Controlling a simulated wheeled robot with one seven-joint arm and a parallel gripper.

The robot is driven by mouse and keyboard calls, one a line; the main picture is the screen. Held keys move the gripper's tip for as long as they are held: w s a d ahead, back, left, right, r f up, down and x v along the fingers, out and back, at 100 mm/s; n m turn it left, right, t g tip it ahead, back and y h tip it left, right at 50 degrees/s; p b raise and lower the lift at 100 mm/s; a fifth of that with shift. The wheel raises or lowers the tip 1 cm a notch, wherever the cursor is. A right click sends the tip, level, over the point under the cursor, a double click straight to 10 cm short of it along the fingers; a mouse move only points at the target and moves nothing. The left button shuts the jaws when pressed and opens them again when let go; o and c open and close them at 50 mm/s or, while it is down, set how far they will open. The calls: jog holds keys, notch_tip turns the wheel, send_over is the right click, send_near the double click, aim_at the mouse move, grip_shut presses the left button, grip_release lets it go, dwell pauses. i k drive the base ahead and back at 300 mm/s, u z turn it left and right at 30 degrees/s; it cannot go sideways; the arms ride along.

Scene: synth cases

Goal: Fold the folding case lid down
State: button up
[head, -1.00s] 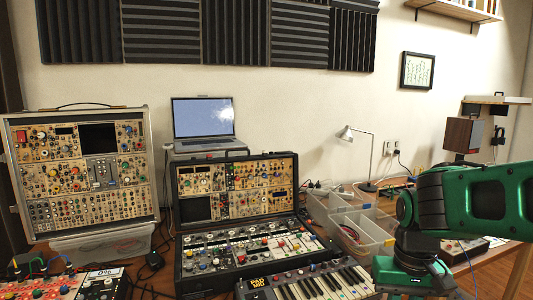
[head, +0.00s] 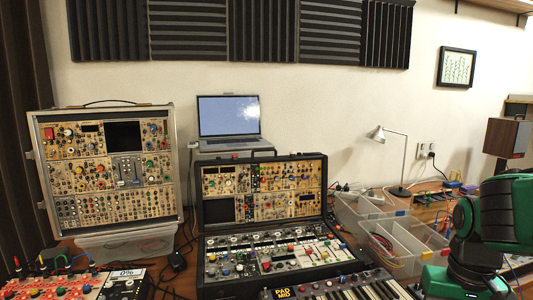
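The black folding case (head: 205,240) stands open on the table in the middle of the head view. Its lid (head: 262,158) is raised upright at the back and holds panels of knobs and modules. Its lower half lies flat and carries rows of colored knobs and sliders. My green and black arm (head: 495,225) is at the right edge, apart from the case. My gripper cannot be made out in this view.
A small keyboard (head: 340,291) lies just in front of the case. Clear bins (head: 385,228) stand to its right. A laptop (head: 229,119) sits behind the lid. A tall silver-edged synth case (head: 178,160) and a red synth (head: 50,287) are on the left.

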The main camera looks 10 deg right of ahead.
aim_at(248, 202)
jog(key=i, duration=0.85)
